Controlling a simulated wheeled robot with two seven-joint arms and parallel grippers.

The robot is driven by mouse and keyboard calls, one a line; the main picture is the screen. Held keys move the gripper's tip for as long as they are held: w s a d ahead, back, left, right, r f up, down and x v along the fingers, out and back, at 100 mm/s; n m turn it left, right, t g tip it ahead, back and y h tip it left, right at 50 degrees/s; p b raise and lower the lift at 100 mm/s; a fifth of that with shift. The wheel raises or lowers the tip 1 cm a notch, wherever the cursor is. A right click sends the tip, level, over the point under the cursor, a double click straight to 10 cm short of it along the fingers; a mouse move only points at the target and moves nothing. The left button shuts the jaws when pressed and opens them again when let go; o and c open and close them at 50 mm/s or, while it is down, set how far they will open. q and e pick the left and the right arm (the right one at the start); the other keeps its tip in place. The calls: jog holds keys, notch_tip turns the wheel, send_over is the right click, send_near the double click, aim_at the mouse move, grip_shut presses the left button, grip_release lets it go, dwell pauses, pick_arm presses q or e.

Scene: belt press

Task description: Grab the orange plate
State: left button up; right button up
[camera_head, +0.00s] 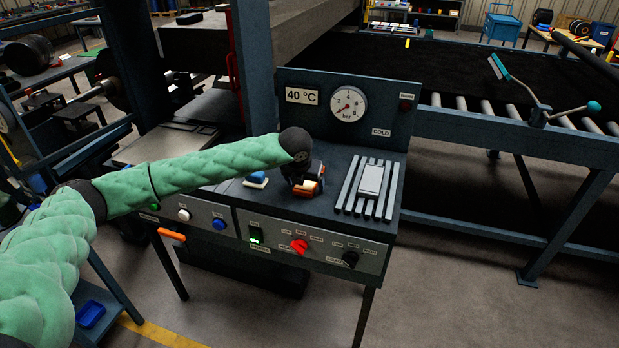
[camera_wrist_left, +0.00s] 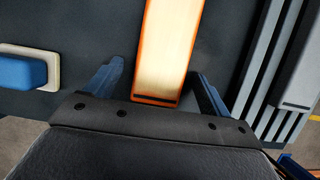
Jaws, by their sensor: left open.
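The orange plate (camera_wrist_left: 170,45) has orange edges and a pale top face. It lies on the dark panel top, and in the head view only a small orange part (camera_head: 307,187) shows beside my gripper. My left gripper (camera_head: 302,182) is over it, pointing down. In the left wrist view the left gripper (camera_wrist_left: 157,88) is open, with one blue finger on each side of the plate's near end. Gaps show between the fingers and the plate. My right gripper is not in view.
A blue block with a pale base (camera_head: 256,180) is left of the plate. Raised metal bars (camera_wrist_left: 270,75) with a light grey block (camera_head: 371,181) are to the right. A gauge panel (camera_head: 345,108) stands behind. Knobs (camera_head: 299,246) line the console front.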

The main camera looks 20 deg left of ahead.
pick_arm(q)
jog(key=c, duration=1.2)
jog(key=shift+c, duration=1.1)
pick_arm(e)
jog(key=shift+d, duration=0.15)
pick_arm(q)
jog(key=shift+r, duration=0.15)
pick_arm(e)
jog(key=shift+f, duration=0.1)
pick_arm(q)
jog(key=shift+r+b, duration=0.2)
jog(key=shift+b, duration=0.15)
jog(key=r+b, duration=0.2)
jog(key=r, duration=0.1)
jog(key=shift+s+d+r+b, duration=0.1)
jog(key=shift+d+r+b, duration=0.1)
jog(key=shift+d+b, duration=0.2)
jog(key=s+d+r+b, duration=0.4)
jog(key=d+r, duration=0.3)
jog(key=d, duration=0.3)
jog(key=shift+s, duration=0.15)
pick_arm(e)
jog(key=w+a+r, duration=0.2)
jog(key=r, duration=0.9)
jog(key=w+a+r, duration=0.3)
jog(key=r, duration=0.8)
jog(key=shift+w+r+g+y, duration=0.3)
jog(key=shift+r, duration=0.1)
